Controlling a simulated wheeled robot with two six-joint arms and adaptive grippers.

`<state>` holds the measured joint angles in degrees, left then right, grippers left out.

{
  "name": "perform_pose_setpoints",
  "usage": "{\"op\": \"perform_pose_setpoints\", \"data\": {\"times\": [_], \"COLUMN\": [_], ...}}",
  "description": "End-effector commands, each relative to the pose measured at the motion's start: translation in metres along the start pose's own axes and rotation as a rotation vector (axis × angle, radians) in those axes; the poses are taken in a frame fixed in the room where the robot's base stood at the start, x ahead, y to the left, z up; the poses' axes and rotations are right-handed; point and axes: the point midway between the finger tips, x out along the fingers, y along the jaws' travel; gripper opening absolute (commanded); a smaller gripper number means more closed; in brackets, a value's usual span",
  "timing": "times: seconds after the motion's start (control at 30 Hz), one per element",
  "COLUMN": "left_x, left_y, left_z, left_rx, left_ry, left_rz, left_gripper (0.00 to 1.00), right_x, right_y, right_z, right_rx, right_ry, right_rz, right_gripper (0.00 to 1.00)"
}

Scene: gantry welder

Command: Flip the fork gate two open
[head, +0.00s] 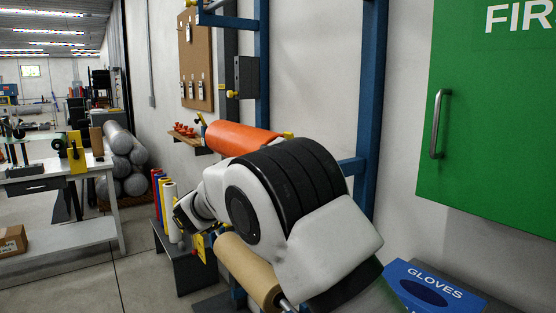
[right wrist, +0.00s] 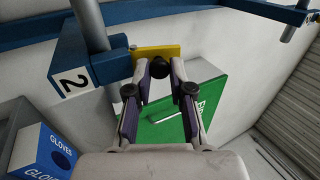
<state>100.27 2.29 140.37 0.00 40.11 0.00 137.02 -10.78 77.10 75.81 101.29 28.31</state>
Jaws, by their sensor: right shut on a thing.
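Fork gate two is a yellow plate (right wrist: 168,50) with a black knob (right wrist: 158,64), in the right wrist view. It sits at the end of a blue fork bracket (right wrist: 110,66), beside a blue block with a white "2" label (right wrist: 70,80). My right gripper (right wrist: 161,70) has its two fingers on either side of the knob and is shut on it. I cannot tell from this angle whether the gate is open. In the head view my right arm fills the middle and hides this gate. My left gripper is not in view.
A steel bar (right wrist: 90,22) runs into the fork. An orange roll (head: 236,138) and a brown roll (head: 245,266) lie on the blue rack (head: 370,100). A green cabinet (head: 490,130) and blue gloves box (head: 432,288) are at right. Floor at left is partly clear.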

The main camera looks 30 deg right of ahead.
Motion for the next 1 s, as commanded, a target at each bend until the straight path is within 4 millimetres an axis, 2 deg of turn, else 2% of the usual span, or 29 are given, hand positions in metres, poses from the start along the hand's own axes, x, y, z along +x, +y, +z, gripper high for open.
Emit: {"op": "perform_pose_setpoints", "data": {"times": [0.4, 0.43, 0.47, 0.5, 1.0], "left_x": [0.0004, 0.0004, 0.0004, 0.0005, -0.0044], "left_y": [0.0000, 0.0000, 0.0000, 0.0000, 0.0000], "left_z": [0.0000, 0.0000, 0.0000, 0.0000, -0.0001], "left_rx": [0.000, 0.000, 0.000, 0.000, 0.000], "left_ry": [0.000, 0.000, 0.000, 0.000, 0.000], "left_rz": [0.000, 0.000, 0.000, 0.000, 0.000], "left_gripper": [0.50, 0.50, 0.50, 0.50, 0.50], "right_x": [0.0004, 0.0004, 0.0004, 0.0004, 0.0016], "right_y": [0.0001, 0.0001, 0.0001, 0.0001, -0.0027], "right_z": [0.0008, 0.0008, 0.0008, 0.0007, 0.0001], "right_rx": [0.000, 0.000, 0.000, 0.000, 0.000], "right_ry": [-0.003, -0.003, -0.003, -0.003, -0.001], "right_rz": [-0.003, -0.003, -0.003, -0.003, 0.008], "right_gripper": [0.00, 0.32, 0.42, 0.47, 0.47]}}
